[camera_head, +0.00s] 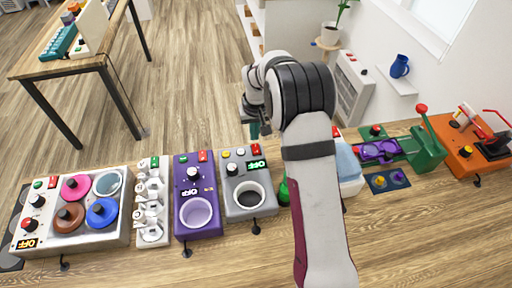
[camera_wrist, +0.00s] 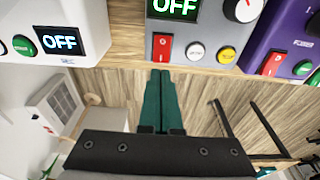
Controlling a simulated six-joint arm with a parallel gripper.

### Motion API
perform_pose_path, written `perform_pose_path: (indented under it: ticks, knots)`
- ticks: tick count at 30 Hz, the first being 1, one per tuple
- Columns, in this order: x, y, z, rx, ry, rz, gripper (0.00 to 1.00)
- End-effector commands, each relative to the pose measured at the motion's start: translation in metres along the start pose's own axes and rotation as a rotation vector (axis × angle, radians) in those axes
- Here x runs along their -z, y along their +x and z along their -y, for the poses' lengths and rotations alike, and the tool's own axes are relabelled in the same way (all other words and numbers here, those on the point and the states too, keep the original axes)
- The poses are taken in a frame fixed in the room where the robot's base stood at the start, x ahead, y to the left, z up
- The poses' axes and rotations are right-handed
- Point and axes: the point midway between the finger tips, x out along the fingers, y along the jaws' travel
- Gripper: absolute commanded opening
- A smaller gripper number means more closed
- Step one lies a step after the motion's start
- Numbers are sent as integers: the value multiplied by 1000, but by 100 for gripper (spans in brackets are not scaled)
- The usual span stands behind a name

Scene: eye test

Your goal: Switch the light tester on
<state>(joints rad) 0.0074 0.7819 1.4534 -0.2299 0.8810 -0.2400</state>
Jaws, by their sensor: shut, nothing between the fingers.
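No label shows clearly which box is the light tester. A grey box (camera_head: 233,208) with a round well has an OFF display (camera_head: 256,164), a knob, and red, white and yellow buttons. The wrist view shows its OFF display (camera_wrist: 175,7), red switch (camera_wrist: 162,47), white button (camera_wrist: 196,51) and yellow button (camera_wrist: 227,55). A purple box (camera_head: 181,178) left of it also reads OFF.
A white box with another OFF display (camera_wrist: 60,41) and green button (camera_wrist: 24,46) is partly hidden behind my arm in the head view. A white box with coloured discs (camera_head: 118,240), a narrow cup panel (camera_head: 152,240), a green device (camera_head: 428,150) and an orange device (camera_head: 462,160) share the table.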

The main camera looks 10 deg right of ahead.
Motion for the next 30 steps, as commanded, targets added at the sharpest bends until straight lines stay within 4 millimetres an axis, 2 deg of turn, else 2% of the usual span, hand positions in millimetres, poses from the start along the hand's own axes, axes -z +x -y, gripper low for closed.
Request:
perform_pose_path:
  ticks: [30]
  knots:
    - [-2,13,0,0,-1,0,0]
